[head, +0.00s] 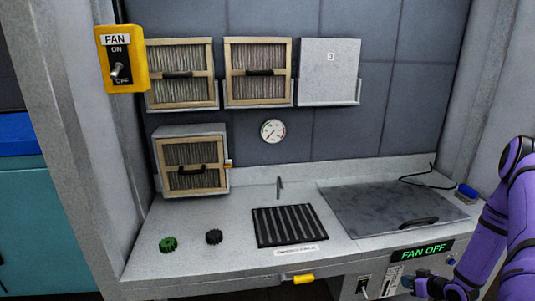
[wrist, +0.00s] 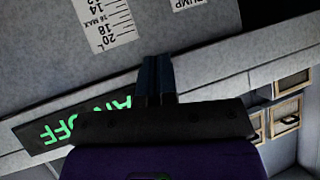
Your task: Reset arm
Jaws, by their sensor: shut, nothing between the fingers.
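My purple arm (head: 505,225) reaches in from the right edge in the head view, bent downward. My gripper (head: 418,286) is low at the right, in front of the bench's front panel and below the green "FAN OFF" display (head: 422,250). In the wrist view my gripper (wrist: 156,75) shows its dark fingers together with nothing between them. The display (wrist: 75,128) shows upside down beside it, and a printed scale (wrist: 105,22) lies beyond the fingers. I cannot tell whether the fingers touch the panel.
A yellow fan switch box (head: 122,60) is on the left post. Framed filters (head: 180,75) hang on the back wall near a gauge (head: 273,131). The bench holds a filter box (head: 191,162), a black grille (head: 290,226), a green knob (head: 168,244) and a dark knob (head: 214,237).

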